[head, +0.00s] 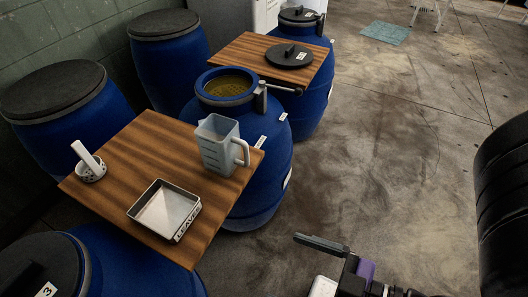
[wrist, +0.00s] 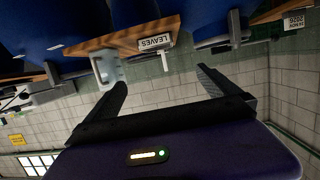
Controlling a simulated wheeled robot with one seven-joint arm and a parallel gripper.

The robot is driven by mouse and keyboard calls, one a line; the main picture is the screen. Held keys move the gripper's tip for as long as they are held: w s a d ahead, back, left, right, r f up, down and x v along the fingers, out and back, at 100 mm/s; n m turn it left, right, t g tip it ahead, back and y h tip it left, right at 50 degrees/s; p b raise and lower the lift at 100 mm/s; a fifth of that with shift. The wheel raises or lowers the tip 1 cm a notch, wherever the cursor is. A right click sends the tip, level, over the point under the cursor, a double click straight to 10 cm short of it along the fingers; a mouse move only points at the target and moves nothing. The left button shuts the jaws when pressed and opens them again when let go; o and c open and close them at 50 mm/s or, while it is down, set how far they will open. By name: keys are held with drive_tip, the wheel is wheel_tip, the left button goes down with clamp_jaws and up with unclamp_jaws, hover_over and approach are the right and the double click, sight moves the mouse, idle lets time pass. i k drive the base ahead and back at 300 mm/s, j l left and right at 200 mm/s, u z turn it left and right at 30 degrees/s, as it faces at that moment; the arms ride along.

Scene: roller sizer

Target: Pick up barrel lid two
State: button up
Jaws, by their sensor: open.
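A black round lid with a raised handle and a small white label (head: 289,56) lies flat on the far wooden board. Its number is too small to read, so I cannot confirm that it is lid two. The blue barrel (head: 262,150) in front of it is open at the top, with yellowish contents inside. My gripper (wrist: 162,78) is open and empty, with its two dark fingers spread in the wrist view. In the head view my gripper is low at the bottom, over the floor and well apart from the lid. The lid is not clear in the wrist view.
The near wooden board (head: 118,172) holds a measuring jug (head: 220,146), a tray marked LEAVES (head: 165,210) and a white perforated holder (head: 90,165). A lid marked 3 (head: 40,272) sits at bottom left. A black tyre-like thing (head: 503,205) stands at right. Floor between is clear.

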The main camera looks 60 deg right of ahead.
sight(288, 55)
drive_tip(key=z, duration=1.6)
drive_tip(key=i+l+u, duration=0.35)
drive_tip(key=i+l, duration=0.15)
drive_tip(key=i+l+u, duration=0.2)
drive_tip(key=l, duration=0.25)
drive_tip(key=i+l+u, duration=0.2)
drive_tip(key=l, duration=0.2)
drive_tip(key=i+l+u, duration=0.15)
drive_tip(key=l, duration=0.25)
drive_tip(key=i, duration=0.55)
